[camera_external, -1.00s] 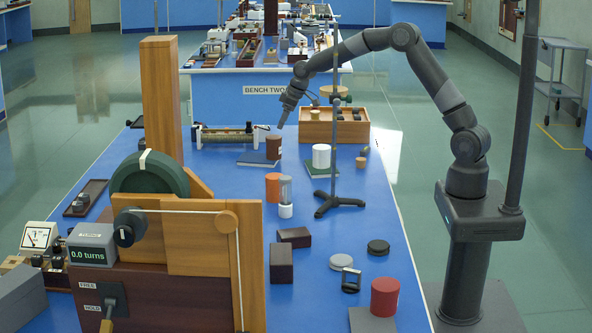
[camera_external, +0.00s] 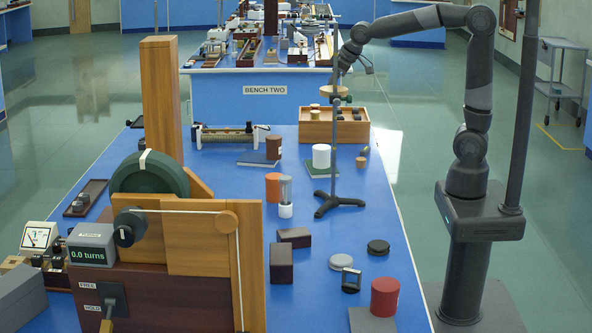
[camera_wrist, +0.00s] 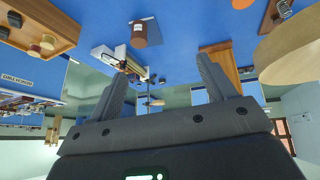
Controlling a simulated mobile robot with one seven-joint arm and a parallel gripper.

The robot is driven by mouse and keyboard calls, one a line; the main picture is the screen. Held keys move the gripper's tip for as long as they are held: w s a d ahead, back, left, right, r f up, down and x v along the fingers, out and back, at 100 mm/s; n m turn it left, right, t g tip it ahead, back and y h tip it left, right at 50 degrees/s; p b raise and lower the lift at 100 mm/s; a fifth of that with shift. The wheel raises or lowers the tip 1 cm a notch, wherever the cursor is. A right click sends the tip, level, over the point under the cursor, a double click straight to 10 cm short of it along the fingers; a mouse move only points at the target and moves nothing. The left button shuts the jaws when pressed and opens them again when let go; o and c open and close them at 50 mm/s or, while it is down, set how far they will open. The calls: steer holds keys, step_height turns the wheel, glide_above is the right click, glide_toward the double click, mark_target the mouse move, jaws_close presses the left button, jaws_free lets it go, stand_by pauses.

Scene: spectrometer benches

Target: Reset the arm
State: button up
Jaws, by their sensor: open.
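My gripper (camera_external: 342,72) is raised above the far end of the blue bench (camera_external: 352,225), near the top of the retort stand's rod (camera_external: 335,110). In the wrist view its two fingers (camera_wrist: 160,68) are spread apart with nothing between them. A brown cylinder (camera_external: 274,147) stands on a dark pad on the bench, well below and apart from the gripper. It also shows in the wrist view (camera_wrist: 139,38). My arm is folded up and to the left from its column beside the bench.
A wooden box with compartments (camera_external: 318,131) sits at the bench's far end. A white cylinder (camera_external: 321,156), an orange cylinder (camera_external: 273,187) and a red cylinder (camera_external: 385,297) stand on the bench. A wooden winch apparatus (camera_external: 190,240) fills the front left. Open floor lies to the right.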

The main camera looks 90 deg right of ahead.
steer(key=s+a+f+n+y, duration=0.1)
steer(key=s+a+f, duration=0.1)
steer(key=s+a, duration=0.5)
steer(key=s+a+f+y, duration=0.1)
steer(key=s+a, duration=0.6)
steer(key=s, duration=0.9)
steer(key=shift+a+f+n, duration=0.3)
steer(key=shift+f+n, duration=0.1)
steer(key=shift+f, duration=0.2)
